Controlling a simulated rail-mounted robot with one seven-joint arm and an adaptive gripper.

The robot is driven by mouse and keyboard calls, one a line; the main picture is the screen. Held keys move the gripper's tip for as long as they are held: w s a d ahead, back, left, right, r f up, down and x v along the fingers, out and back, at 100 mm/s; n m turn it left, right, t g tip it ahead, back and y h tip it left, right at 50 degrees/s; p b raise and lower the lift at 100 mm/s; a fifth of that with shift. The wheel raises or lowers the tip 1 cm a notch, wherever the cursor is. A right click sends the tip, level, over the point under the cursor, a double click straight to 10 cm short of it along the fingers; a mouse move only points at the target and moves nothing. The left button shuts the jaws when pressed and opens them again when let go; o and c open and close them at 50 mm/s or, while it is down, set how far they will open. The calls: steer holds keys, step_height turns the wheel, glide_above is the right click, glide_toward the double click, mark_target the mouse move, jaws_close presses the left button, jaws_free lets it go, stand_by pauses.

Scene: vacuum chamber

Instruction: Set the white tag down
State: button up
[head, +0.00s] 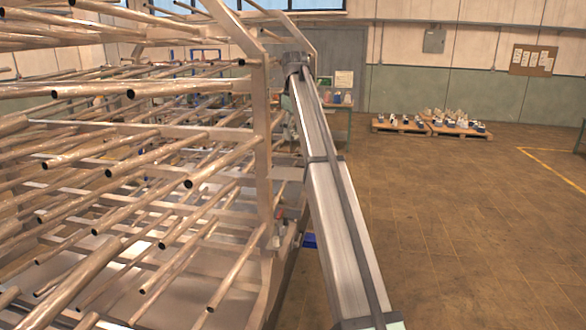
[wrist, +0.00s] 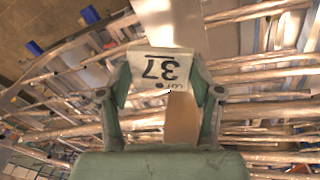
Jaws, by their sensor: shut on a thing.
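The white tag (wrist: 160,66) is between the fingers of my gripper (wrist: 161,82) in the wrist view. It bears a black "37", upside down in the picture, and smaller print that I cannot read clearly. The green fingers are shut on its left and right edges. Behind the tag are a pale flat post (wrist: 172,22) and metal rods; I cannot tell whether the tag touches anything. In the head view I cannot make out the gripper or the tag clearly.
A rack of many metal rods (head: 130,160) fills the left of the head view, with open rod ends pointing toward me. Its upright post (head: 262,150) stands beside my arm. A blue thing (head: 310,240) is low behind the arm. Loaded pallets (head: 432,124) stand far back; the right floor is clear.

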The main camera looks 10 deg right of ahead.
mark_target(293, 173)
step_height(293, 173, down, 13)
steer(key=p, duration=0.3)
steer(key=shift+p, duration=0.3)
steer(key=shift+f, duration=0.1)
steer(key=o, duration=0.9)
steer(key=shift+f, duration=0.1)
steer(key=shift+o, duration=0.2)
steer(key=r+b, duration=0.1)
steer(key=r, duration=0.3)
steer(key=s+r+b, duration=0.1)
steer(key=r, duration=0.3)
steer(key=s+r+b, duration=0.1)
steer(key=r, duration=0.3)
steer(key=shift+a+r+b, duration=0.1)
steer(key=shift+b, duration=0.2)
